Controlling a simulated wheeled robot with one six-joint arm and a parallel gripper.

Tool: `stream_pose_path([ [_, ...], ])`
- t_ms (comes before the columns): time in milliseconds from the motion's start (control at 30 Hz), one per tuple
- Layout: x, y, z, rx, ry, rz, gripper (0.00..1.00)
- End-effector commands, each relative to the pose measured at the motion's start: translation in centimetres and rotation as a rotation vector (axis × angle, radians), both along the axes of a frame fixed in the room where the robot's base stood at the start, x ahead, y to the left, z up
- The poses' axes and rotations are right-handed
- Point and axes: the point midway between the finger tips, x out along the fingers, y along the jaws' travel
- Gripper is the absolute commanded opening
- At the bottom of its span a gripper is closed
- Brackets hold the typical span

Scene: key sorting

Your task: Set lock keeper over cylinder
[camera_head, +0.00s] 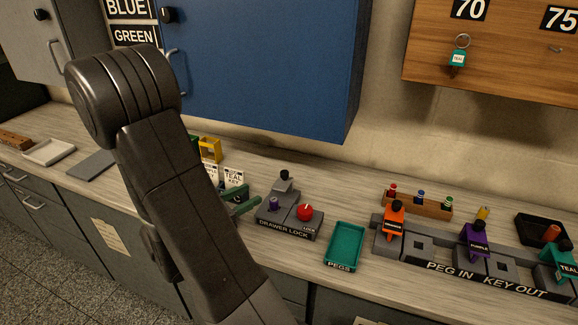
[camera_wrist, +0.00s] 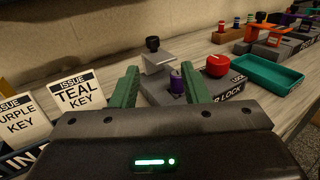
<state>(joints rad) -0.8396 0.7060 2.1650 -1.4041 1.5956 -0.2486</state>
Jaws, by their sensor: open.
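The drawer lock is a grey block (camera_head: 268,217) labelled DRAWER LOCK on the counter. A grey bent bracket with a black knob, apparently the lock keeper (camera_head: 283,184), stands at its back; it also shows in the wrist view (camera_wrist: 158,62). A short purple cylinder (camera_head: 273,203) stands upright in front of the keeper, uncovered; it shows in the wrist view (camera_wrist: 177,83). My gripper (camera_head: 246,199) has green fingers, open and empty, just left of the lock. In the wrist view the keeper and cylinder appear between the fingers (camera_wrist: 159,68); I cannot tell the exact depth.
A red round knob (camera_head: 305,212) sits on the lock's right part. A teal PEGS tray (camera_head: 345,246) lies to the right, then a rack with coloured keys (camera_head: 430,262). Issue cards (camera_wrist: 78,94) stand left of the gripper. A blue cabinet (camera_head: 262,65) hangs above the counter's back.

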Motion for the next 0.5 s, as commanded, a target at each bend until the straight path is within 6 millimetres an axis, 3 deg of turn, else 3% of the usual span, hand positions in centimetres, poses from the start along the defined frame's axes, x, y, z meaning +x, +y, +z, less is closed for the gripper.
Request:
stream_pose_path([
  [167,0.4,0.8,-0.2,-0.032,0.001,0.039,0.41],
  [500,2.9,-2.3,-0.2,-0.028,0.001,0.031,0.41],
])
